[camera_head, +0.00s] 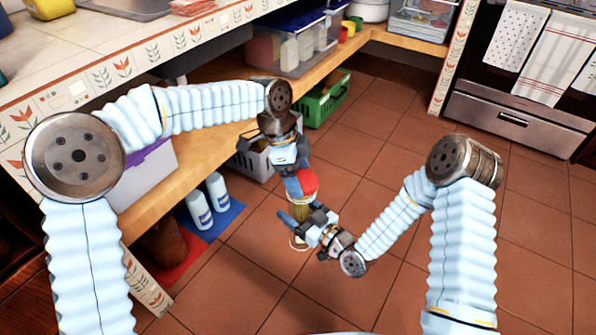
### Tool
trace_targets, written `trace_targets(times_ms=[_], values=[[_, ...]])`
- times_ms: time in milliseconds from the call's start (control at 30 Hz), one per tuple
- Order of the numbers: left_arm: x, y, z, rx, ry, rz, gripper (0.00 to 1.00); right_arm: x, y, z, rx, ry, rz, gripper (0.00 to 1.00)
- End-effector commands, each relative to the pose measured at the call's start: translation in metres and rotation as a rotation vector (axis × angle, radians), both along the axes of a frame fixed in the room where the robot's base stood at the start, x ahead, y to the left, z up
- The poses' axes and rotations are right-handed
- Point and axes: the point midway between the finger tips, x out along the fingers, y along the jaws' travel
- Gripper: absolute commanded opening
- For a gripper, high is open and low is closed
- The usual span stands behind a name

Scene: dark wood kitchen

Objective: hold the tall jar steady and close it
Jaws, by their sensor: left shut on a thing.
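The tall jar (300,208) is near the middle of the head view, roughly upright, with a yellowish-green body. A red lid (309,182) is at its top; I cannot tell whether it is fully seated. My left gripper (298,189) comes down from above and is shut on the red lid, hiding its left part. My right gripper (306,222) reaches in from the lower right, with a finger on each side of the jar's body. It looks shut on the jar and hides part of its lower half. The jar's base shows below the fingers.
A wooden shelf (183,185) under the tiled counter runs along the left. Two white bottles (208,201) stand on a blue mat. A green crate (325,98) and a grey basket (250,158) lie beyond the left gripper. The tiled floor (400,110) is clear around the jar.

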Motion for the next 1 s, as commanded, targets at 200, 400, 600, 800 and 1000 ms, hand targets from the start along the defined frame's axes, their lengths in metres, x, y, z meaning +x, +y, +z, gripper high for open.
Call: trace_targets(times_ms=[200, 400, 600, 800, 1000], values=[[0.0, 0.0, -0.01, 0.001, 0.0, 0.0, 0.52, 0.0, 0.0, 0.001, 0.001, -0.002, 0.0, 0.05], [0.0, 0.0, -0.01, 0.0, 0.0, 0.0, 0.52, 0.0, 0.0, 0.001, 0.001, -0.002, 0.0, 0.05], [0.0, 0.0, -0.01, 0.0, 0.0, 0.0, 0.52, 0.0, 0.0, 0.001, 0.001, -0.002, 0.0, 0.05], [0.0, 0.0, -0.011, 0.0, 0.0, 0.0, 0.52, 0.0, 0.0, 0.001, 0.001, -0.002, 0.0, 0.05], [0.0, 0.0, -0.015, 0.0, -0.001, 0.0, 0.52, 0.0, 0.0, 0.001, 0.001, -0.002, 0.0, 0.05]])
